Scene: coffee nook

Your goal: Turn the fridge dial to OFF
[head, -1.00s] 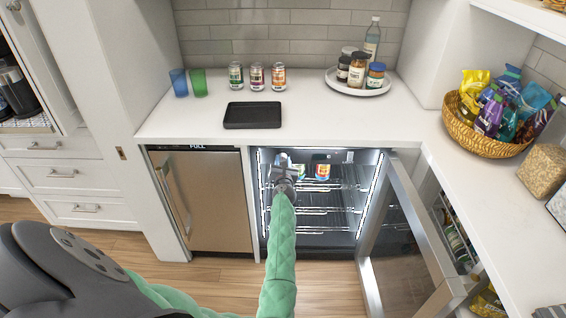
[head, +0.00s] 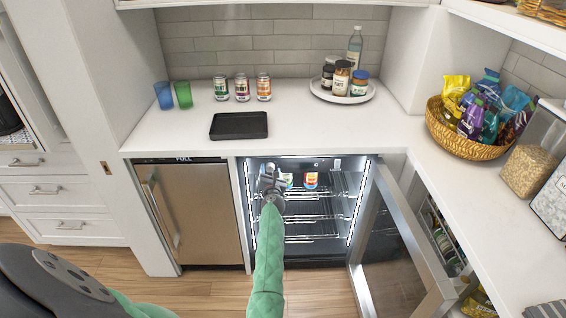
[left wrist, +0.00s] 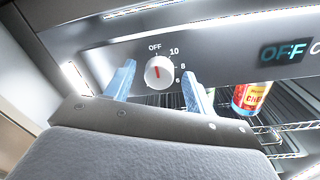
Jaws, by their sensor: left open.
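The fridge (head: 305,215) stands open under the counter. Its white round dial (left wrist: 158,72) shows in the left wrist view on the grey panel at the top of the interior. A red mark on the dial runs roughly up and down, nearly in line with the OFF label (left wrist: 154,47) above it. A dark display (left wrist: 283,52) to the right reads OFF. My left gripper (head: 271,182) reaches into the top of the fridge. Its blue fingers (left wrist: 157,84) are open, one on each side of the dial; contact is not visible. The dial is hidden in the head view.
The glass fridge door (head: 400,245) stands open to the right. Food containers (head: 311,180) stand on the upper rack behind my gripper; one, red and yellow (left wrist: 252,97), is right of the fingers. A closed steel-fronted unit (head: 190,212) is on the left.

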